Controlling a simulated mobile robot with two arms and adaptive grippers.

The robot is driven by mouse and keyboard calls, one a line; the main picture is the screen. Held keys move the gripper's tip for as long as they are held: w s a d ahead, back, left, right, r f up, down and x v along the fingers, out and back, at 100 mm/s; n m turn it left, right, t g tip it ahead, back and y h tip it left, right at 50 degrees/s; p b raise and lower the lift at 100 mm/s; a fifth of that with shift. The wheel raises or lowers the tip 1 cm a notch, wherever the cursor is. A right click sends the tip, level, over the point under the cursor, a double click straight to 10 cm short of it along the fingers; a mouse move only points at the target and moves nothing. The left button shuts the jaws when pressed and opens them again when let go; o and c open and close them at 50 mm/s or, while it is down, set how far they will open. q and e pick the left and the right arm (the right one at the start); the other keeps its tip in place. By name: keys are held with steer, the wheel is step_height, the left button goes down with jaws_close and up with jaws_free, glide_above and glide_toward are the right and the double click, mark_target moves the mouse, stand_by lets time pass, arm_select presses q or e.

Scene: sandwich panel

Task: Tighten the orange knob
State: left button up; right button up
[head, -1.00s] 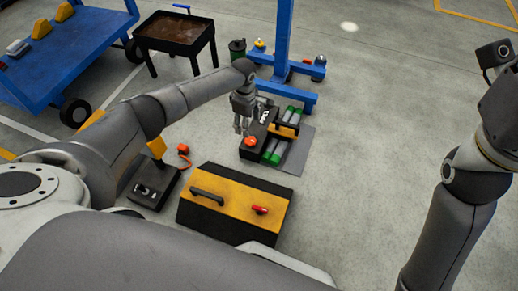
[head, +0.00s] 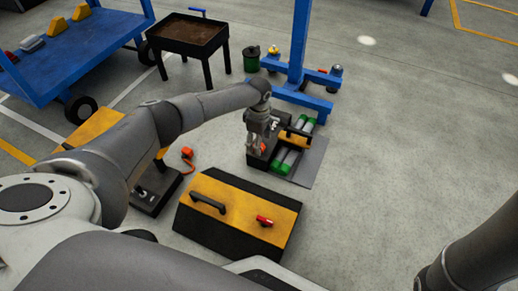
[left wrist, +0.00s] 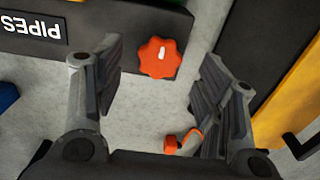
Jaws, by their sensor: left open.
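The orange knob (left wrist: 160,58) is a scalloped disc with a white mark, on the side of a dark box (left wrist: 110,15) labelled PIPES. In the left wrist view it shows ahead, in the gap between the fingers and closer to the left one; I see no contact. My left gripper (left wrist: 155,95) is open and empty. In the head view my left gripper (head: 257,150) is at the box and largely hides the knob (head: 263,148). My right gripper is out of view; only part of that arm shows at lower right.
A yellow and black toolbox (head: 238,210) with a red latch stands in front of the box. Green-ended pipes (head: 290,157) lie beside it on a grey mat (head: 312,165). An orange item (head: 187,153) lies left. A blue stand (head: 300,50) is behind. Floor at right is clear.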

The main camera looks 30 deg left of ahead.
arm_select(q)
steer(key=shift+f+b, duration=0.6)
steer(key=shift+f, duration=0.6)
